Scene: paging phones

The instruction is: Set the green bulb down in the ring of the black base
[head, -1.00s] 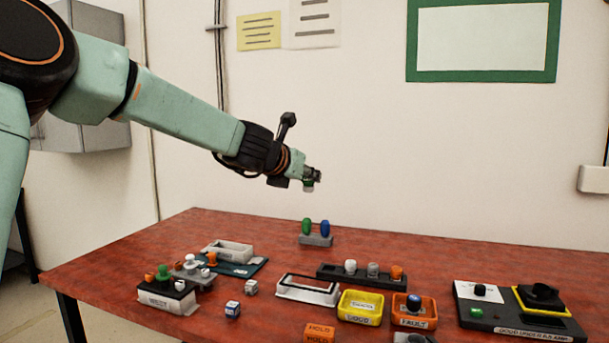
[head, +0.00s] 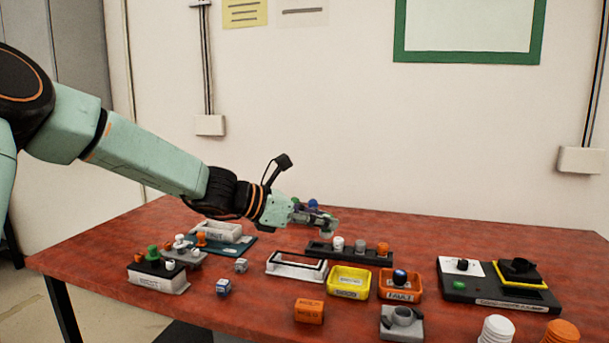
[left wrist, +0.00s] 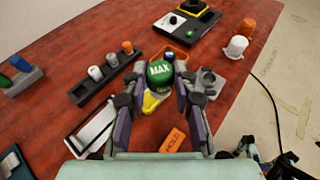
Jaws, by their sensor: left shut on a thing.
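A green bulb with "MAX" on top (left wrist: 160,76) is between the fingers of my left gripper (left wrist: 157,98) in the left wrist view. My left gripper also shows in the head view (head: 325,223), shut on the bulb above the table's middle; there the bulb is mostly hidden. The black base (head: 478,290) lies at the table's right, well apart from the gripper. The base also shows at the top of the left wrist view (left wrist: 172,42).
A black rack (head: 324,251) with several pegs lies below the left gripper. A yellow bin (head: 349,290), an orange bin (head: 416,294) and a grey holder (head: 402,330) stand between it and the base. An orange block (head: 309,311) sits in front.

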